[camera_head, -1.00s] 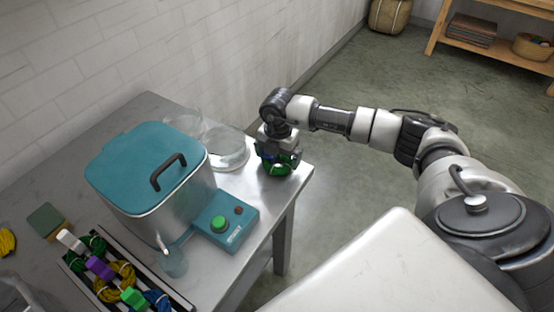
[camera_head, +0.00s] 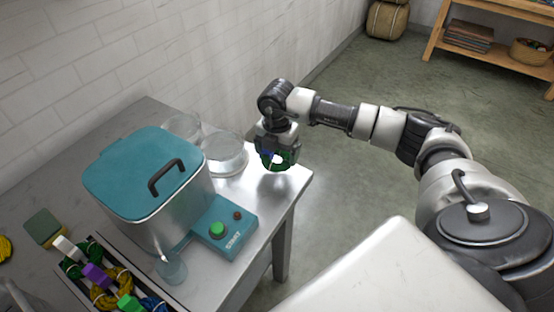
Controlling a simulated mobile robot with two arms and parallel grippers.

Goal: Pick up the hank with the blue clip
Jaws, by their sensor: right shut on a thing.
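My right gripper (camera_head: 276,152) is shut on a green hank (camera_head: 286,160), with a bit of blue, likely its clip (camera_head: 266,154), showing between the fingers. The gripper points down and holds the hank above the far right corner of the metal table. Other hanks lie in a tray (camera_head: 169,297) at the lower left: a green one with a white clip (camera_head: 65,246), a yellow one with a purple clip (camera_head: 97,275), and a blue one with a green clip (camera_head: 129,302). My left gripper is not in view.
A steel vat with a teal lid (camera_head: 130,165) stands mid-table, with a teal control box (camera_head: 238,226) beside it. Glass dishes (camera_head: 225,153) stand behind, close to the held hank. A small glass (camera_head: 172,268) stands by the tray. A sponge-like block (camera_head: 42,227) lies left.

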